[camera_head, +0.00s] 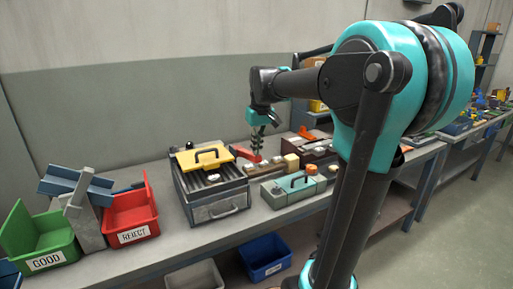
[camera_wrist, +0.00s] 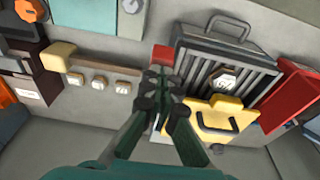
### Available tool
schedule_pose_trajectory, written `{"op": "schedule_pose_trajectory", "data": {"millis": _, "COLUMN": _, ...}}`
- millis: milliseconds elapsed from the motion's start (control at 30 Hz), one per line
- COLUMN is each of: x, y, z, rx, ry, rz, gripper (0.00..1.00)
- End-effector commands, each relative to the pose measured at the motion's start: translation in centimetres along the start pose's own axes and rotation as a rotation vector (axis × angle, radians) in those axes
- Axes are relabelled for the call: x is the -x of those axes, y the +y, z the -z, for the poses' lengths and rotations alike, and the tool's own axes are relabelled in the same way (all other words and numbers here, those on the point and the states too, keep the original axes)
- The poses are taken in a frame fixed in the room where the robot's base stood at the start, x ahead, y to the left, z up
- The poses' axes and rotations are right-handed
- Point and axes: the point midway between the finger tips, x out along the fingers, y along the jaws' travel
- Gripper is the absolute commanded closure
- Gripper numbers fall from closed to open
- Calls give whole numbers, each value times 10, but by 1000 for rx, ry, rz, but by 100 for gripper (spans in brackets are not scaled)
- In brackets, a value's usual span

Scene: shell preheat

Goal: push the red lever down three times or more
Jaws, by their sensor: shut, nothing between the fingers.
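The red lever (camera_head: 245,154) shows in the head view on the bench, just right of the black ribbed box. In the wrist view a small red block (camera_wrist: 162,56), which looks like part of the lever, shows just past my fingertips. My gripper (camera_head: 257,148) points down at the lever; its closed fingers also show in the wrist view (camera_wrist: 160,74). Nothing is held between them. The fingers hide part of the lever. I cannot tell whether the fingertips touch the lever or hover over it.
The ribbed box (camera_head: 209,187) with a yellow handled plate (camera_head: 204,158) stands left of the lever. A row of pale blocks on a bar (camera_wrist: 103,75) lies beside it. A red REJECT bin (camera_head: 132,216) and green GOOD bin (camera_head: 38,242) stand farther left. A grey-green box (camera_head: 290,191) sits in front.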

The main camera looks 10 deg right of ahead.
Motion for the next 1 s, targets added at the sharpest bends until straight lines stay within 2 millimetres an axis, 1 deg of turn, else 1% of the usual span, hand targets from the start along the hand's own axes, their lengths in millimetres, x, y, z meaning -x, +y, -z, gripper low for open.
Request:
{"op": "schedule_pose_trajectory", "data": {"millis": 167, "x": -10, "y": 0, "z": -8, "rx": -1, "ry": 58, "rz": 0, "gripper": 100}}
{"op": "schedule_pose_trajectory", "data": {"millis": 267, "x": -22, "y": 0, "z": -17, "rx": -2, "ry": 131, "rz": 0, "gripper": 100}}
{"op": "schedule_pose_trajectory", "data": {"millis": 400, "x": -44, "y": 0, "z": -29, "rx": -3, "ry": 257, "rz": 0, "gripper": 100}}
{"op": "schedule_pose_trajectory", "data": {"millis": 600, "x": -69, "y": 0, "z": -36, "rx": -2, "ry": 401, "rz": 1, "gripper": 100}}
{"op": "schedule_pose_trajectory", "data": {"millis": 800, "x": -79, "y": 0, "z": -39, "rx": -1, "ry": 463, "rz": -1, "gripper": 100}}
{"op": "schedule_pose_trajectory", "data": {"millis": 1000, "x": -81, "y": 0, "z": -40, "rx": 1, "ry": 466, "rz": 0, "gripper": 100}}
